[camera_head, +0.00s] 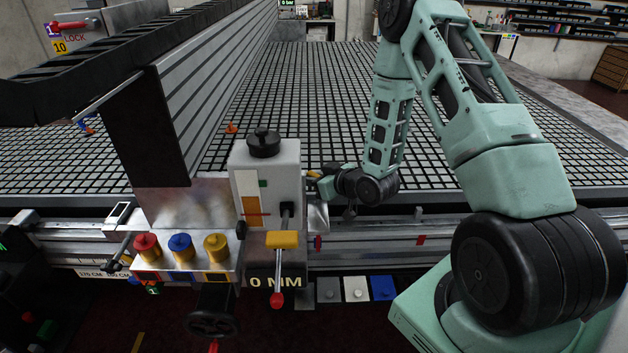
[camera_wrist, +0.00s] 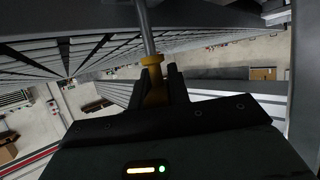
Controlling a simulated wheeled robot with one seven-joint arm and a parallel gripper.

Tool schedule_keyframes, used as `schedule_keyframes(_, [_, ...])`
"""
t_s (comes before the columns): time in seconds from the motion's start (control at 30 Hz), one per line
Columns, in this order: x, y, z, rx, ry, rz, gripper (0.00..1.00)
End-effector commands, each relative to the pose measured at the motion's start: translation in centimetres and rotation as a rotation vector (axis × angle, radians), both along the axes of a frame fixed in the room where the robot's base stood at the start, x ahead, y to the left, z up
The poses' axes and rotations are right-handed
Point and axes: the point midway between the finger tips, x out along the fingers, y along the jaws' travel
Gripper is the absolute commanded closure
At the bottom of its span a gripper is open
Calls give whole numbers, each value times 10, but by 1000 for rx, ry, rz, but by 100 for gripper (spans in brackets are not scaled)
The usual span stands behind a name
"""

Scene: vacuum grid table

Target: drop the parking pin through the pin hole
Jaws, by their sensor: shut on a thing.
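My gripper (camera_wrist: 156,78) shows in the wrist view with its two dark fingers closed on the yellow grip of the parking pin (camera_wrist: 152,61). A grey metal shaft (camera_wrist: 146,25) runs from that yellow grip out past the top edge of the view. In the head view my gripper (camera_head: 322,184) is small and partly hidden, just right of the white carriage housing, with a bit of yellow (camera_head: 313,173) at its fingers. I cannot make out the pin hole in either view, and I cannot tell how the pin's tip stands to it.
The white housing (camera_head: 284,160) with a black knob stands close left of my gripper.

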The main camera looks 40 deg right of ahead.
Motion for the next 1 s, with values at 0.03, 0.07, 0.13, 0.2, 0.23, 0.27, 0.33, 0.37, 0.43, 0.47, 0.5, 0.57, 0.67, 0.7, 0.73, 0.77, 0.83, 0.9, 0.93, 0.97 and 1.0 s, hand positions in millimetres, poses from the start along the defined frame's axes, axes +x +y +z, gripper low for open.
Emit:
schedule_keyframes(0.03, [0,0,4,0,-1,0,100])
schedule_keyframes(0.07, [0,0,5,0,-1,0,100])
schedule_keyframes(0.13, [0,0,7,0,-1,0,100])
schedule_keyframes(0.2, [0,0,10,0,-1,0,100])
schedule_keyframes(0.23, [0,0,11,0,0,0,100])
schedule_keyframes(0.27, [0,0,12,0,0,0,100])
schedule_keyframes(0.33, [0,0,15,0,0,0,100])
schedule_keyframes(0.37, [0,0,16,0,-1,0,100])
schedule_keyframes(0.43, [0,0,19,0,-1,0,100])
schedule_keyframes(0.47, [0,0,20,0,-1,0,100])
schedule_keyframes(0.5, [0,0,22,0,-1,0,100])
schedule_keyframes(0.57, [0,0,24,0,-1,0,100])
schedule_keyframes(0.67, [0,0,28,-1,-1,0,100])
schedule_keyframes(0.7, [0,0,29,0,-1,0,100])
schedule_keyframes(0.73, [0,0,30,0,-1,0,100])
schedule_keyframes(0.77, [0,0,32,0,-1,0,100])
schedule_keyframes(0.83, [0,0,34,0,-1,0,100])
schedule_keyframes(0.9, [0,0,37,0,-1,0,100])
schedule_keyframes(0.93, [0,0,38,0,0,0,100])
schedule_keyframes(0.97, [0,0,39,0,0,0,100])
schedule_keyframes(1.0, [0,0,40,0,0,0,100])
